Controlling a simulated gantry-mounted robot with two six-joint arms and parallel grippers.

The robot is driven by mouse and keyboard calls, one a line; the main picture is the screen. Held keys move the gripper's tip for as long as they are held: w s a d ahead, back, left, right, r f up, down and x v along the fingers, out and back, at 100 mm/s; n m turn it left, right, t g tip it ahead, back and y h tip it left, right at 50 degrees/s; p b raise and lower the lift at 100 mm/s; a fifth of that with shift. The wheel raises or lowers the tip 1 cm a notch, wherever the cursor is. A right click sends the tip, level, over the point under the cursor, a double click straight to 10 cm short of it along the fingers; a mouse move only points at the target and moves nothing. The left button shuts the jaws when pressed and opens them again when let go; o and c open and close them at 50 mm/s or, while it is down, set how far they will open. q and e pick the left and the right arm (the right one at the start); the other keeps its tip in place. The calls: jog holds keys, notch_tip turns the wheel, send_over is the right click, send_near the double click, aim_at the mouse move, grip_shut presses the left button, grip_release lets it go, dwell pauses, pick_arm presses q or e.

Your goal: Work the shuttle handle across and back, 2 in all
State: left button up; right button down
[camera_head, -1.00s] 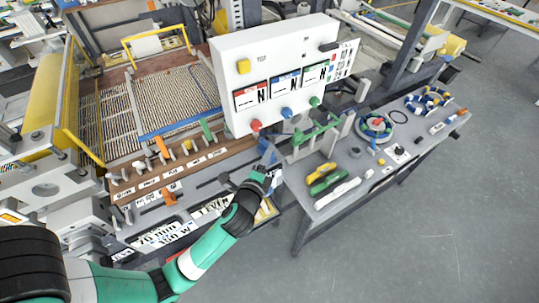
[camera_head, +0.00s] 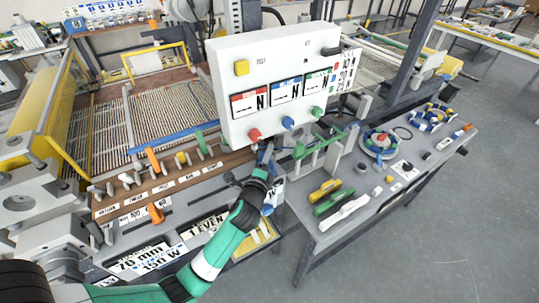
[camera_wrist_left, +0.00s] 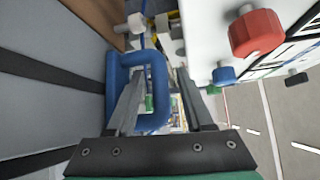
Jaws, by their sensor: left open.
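A blue loop-shaped handle (camera_wrist_left: 158,70), which looks like the shuttle handle, shows in the left wrist view. My left gripper (camera_wrist_left: 158,105) is open there. Its left finger overlaps the loop's opening, and its right finger is just right of the loop, so the loop's right bar lies between them. I cannot tell if either finger touches it. In the head view the left gripper (camera_head: 265,160) is just below the white control box (camera_head: 275,75), near its red knob (camera_head: 255,134); the handle is mostly hidden there. My right gripper is not in view.
The box's red knob (camera_wrist_left: 257,32) and blue knob (camera_wrist_left: 223,75) are close on the wrist view's right. A brown rail (camera_head: 170,180) with pegs and labels is left of my gripper. A grey side table (camera_head: 345,225) with tools and coils stands right.

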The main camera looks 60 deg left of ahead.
pick_arm(q)
jog(key=shift+x, duration=1.05)
grip_shut()
dwell(0.6)
